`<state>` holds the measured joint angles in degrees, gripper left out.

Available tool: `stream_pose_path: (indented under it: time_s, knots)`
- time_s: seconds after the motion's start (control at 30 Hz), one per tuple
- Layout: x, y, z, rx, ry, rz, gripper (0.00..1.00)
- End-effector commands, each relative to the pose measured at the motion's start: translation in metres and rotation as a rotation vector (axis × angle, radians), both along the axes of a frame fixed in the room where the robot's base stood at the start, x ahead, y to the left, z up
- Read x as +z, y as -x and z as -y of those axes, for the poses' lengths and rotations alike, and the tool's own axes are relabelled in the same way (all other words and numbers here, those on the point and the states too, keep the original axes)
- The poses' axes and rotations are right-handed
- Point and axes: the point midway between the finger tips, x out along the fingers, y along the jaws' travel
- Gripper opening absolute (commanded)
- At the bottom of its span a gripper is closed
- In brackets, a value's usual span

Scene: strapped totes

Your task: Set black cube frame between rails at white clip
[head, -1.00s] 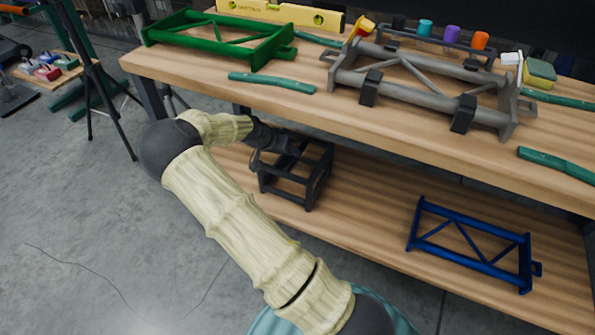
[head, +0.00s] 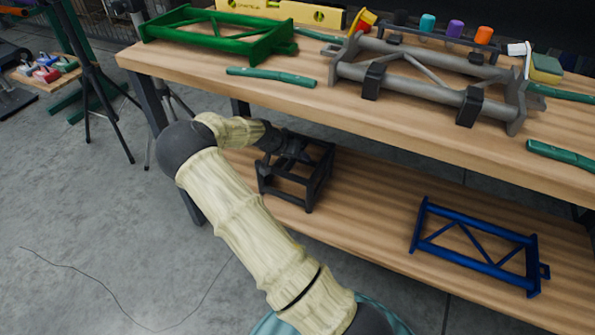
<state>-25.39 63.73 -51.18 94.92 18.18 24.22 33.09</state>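The black cube frame (head: 312,187) stands upright on the lower wooden shelf, near its left end. My gripper (head: 296,152) is at the cube frame's upper left part, dark against dark. Its fingers blend with the frame's bars, so I cannot see whether they are open or closed on a bar. The grey rails (head: 420,92) belong to a grey frame lying on the bench top, with two black blocks on the front rail. The white clip (head: 518,49) is at the right end of this grey frame, near the rear rail.
A blue frame (head: 478,258) lies on the lower shelf at right. A green frame (head: 222,36) lies on the bench top (head: 290,108) at left, with several green strips around. The bench edge overhangs the shelf above my gripper. Bare shelf (head: 375,205) lies between cube and blue frame.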

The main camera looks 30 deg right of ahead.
Motion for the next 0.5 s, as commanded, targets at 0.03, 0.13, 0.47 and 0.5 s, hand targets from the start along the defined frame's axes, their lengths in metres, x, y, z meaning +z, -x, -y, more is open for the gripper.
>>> stream_pose_path:
  time_s: [0.03,0.13,0.47,0.5]
  knots:
    - [0.0002,0.0000,-0.0001,0.000,0.000,0.000,0.46]
    - [0.0002,0.0000,-0.0002,0.000,0.000,0.000,0.46]
    - [0.0002,0.0000,-0.0002,0.000,0.000,0.000,0.19]
    - [0.0002,0.0000,-0.0002,0.000,0.000,0.000,0.11]
